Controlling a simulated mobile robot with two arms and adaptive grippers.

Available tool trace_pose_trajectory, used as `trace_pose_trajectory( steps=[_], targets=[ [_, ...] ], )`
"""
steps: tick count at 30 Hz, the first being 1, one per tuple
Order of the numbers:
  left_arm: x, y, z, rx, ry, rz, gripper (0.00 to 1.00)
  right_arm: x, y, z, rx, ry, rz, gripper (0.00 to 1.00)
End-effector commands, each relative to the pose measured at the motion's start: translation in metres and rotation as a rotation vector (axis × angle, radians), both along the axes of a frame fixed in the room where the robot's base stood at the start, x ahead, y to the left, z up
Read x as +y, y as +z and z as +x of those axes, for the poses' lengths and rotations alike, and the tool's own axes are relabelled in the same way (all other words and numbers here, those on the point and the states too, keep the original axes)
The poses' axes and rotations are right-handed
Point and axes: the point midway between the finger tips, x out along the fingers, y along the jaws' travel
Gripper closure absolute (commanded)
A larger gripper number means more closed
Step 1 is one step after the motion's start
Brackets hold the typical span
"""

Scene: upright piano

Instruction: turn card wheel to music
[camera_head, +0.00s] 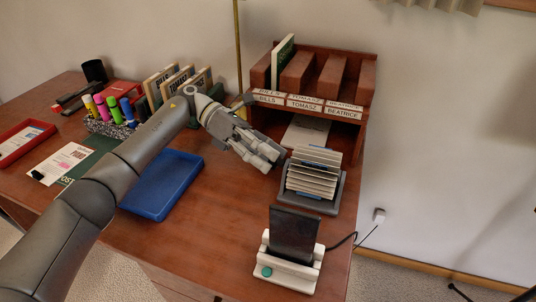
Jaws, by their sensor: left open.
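The card wheel (313,178) stands on the right part of the desk. It is a dark grey base (324,207) with a fan of pale cards and some blue tabs. I cannot read any word on the cards. My left gripper (273,160) is open and empty, just left of the card wheel near its upper left cards. A small gap seems to lie between them, but I cannot tell for sure whether they touch. My right gripper is not in view.
A wooden name-labelled sorter (314,85) stands behind the card wheel. A dark device in a white dock (291,243) stands in front of it. A blue tray (163,184), markers (112,106), upright books (170,84) and a red tray (22,143) lie left. Desk between blue tray and dock is clear.

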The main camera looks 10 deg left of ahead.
Motion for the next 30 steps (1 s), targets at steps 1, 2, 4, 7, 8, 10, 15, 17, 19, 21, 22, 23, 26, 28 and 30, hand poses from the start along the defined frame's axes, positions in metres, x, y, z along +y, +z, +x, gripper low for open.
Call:
trace_pose_trajectory(
  steps=[1,2,4,7,8,10,15,17,19,21,22,23,26,28,30],
  targets=[
    [0.000,0.000,0.000,0.000,-0.001,0.001,0.46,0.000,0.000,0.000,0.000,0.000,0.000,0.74],
    [0.000,0.000,0.000,0.000,-0.001,0.001,0.46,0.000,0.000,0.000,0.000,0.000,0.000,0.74],
    [0.000,0.000,0.000,0.000,-0.001,0.001,0.46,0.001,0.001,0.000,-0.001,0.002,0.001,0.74],
    [0.003,0.001,0.002,-0.001,0.000,0.001,0.46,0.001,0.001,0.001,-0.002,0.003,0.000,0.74],
    [0.005,0.002,0.003,-0.001,0.000,0.001,0.46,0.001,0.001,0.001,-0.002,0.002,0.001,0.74],
    [0.013,0.005,0.007,0.000,0.002,0.001,0.46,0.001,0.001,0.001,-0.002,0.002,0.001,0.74],
    [0.040,0.015,0.019,0.001,0.004,0.001,0.46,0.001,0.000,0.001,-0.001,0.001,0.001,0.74],
    [0.050,0.019,0.024,0.000,0.004,0.000,0.46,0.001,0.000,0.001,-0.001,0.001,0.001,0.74],
    [0.060,0.022,0.029,0.000,0.003,0.001,0.46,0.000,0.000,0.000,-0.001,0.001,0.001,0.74],
    [0.069,0.025,0.033,0.001,0.003,0.001,0.46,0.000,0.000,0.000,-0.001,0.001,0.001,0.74],
    [0.073,0.027,0.035,0.000,0.003,0.001,0.46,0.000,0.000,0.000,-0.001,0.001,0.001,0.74],
    [0.076,0.028,0.036,0.000,0.003,0.001,0.46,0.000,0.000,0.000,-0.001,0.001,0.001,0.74],
    [0.086,0.031,0.040,0.003,0.000,0.002,0.46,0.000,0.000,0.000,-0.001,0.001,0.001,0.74],
    [0.090,0.032,0.042,0.005,-0.004,0.002,0.46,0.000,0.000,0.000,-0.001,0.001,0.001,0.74],
    [0.094,0.033,0.044,0.005,-0.004,0.002,0.46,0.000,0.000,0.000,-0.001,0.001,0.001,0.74]
  ],
)
